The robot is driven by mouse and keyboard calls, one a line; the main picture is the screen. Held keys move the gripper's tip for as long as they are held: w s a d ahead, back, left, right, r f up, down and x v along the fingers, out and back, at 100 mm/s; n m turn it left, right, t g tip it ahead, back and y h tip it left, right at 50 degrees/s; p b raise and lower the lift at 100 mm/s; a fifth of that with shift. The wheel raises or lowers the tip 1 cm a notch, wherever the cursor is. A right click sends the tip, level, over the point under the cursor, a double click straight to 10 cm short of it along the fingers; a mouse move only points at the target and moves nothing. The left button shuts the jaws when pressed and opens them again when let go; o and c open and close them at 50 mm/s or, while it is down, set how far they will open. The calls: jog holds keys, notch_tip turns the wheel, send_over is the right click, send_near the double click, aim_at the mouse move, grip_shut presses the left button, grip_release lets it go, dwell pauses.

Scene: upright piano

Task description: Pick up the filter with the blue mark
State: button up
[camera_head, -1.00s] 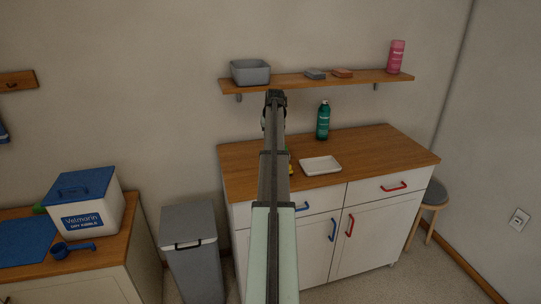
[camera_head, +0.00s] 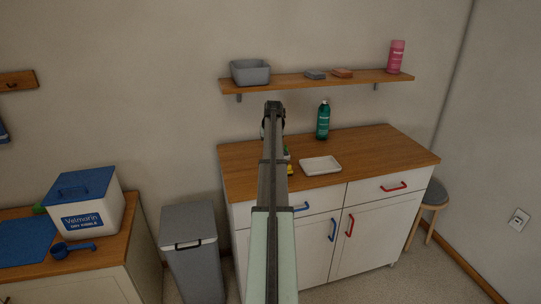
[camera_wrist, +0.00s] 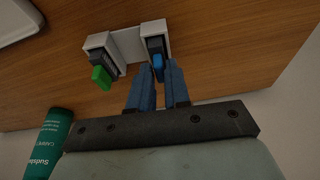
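The filter with the blue mark (camera_wrist: 157,52) is a dark piece with a blue tab, seated in a white holder (camera_wrist: 127,43) on the wooden counter. Beside it, to the left in the wrist view, is a dark filter with a green tab (camera_wrist: 101,75). My gripper (camera_wrist: 159,72) is open, with its two blue fingers apart and their tips close around the blue tab. Whether they touch it I cannot tell. In the head view my arm covers most of the holder; a small yellow piece (camera_head: 290,169) shows beside the arm.
A white tray (camera_head: 320,165) and a green bottle (camera_head: 323,120) stand on the counter (camera_head: 390,150); the bottle also shows in the wrist view (camera_wrist: 48,145). Above, a shelf (camera_head: 300,83) carries a grey bin (camera_head: 250,72). The counter's right side is clear.

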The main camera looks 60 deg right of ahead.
grip_shut()
